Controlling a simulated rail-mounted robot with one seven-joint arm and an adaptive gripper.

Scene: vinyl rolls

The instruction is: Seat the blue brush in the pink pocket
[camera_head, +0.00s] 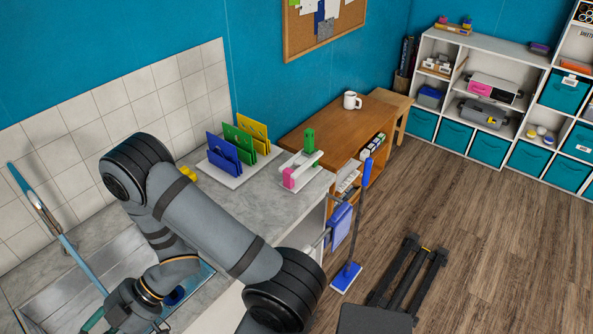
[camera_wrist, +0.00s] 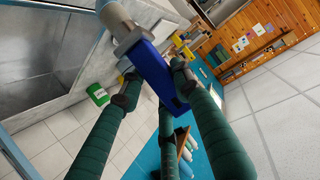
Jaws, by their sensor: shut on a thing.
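My gripper (camera_head: 130,312) is low over the sink at the lower left of the head view. In the wrist view its green fingers (camera_wrist: 155,88) are closed around the blue brush (camera_wrist: 150,66), which shows as a blue block with a pale, rounded end. A round dark-blue part (camera_head: 175,295) shows beside the gripper in the head view; I cannot tell if it belongs to the brush. The pink pocket (camera_head: 289,178) is at the front left of a white holder (camera_head: 312,166) on the counter, apart from my gripper. Its inside is not clear.
A green piece (camera_head: 309,141) stands in the white holder. Blue, green and yellow upright plates (camera_head: 238,144) stand on a white base to its left. My arm crosses the counter front.

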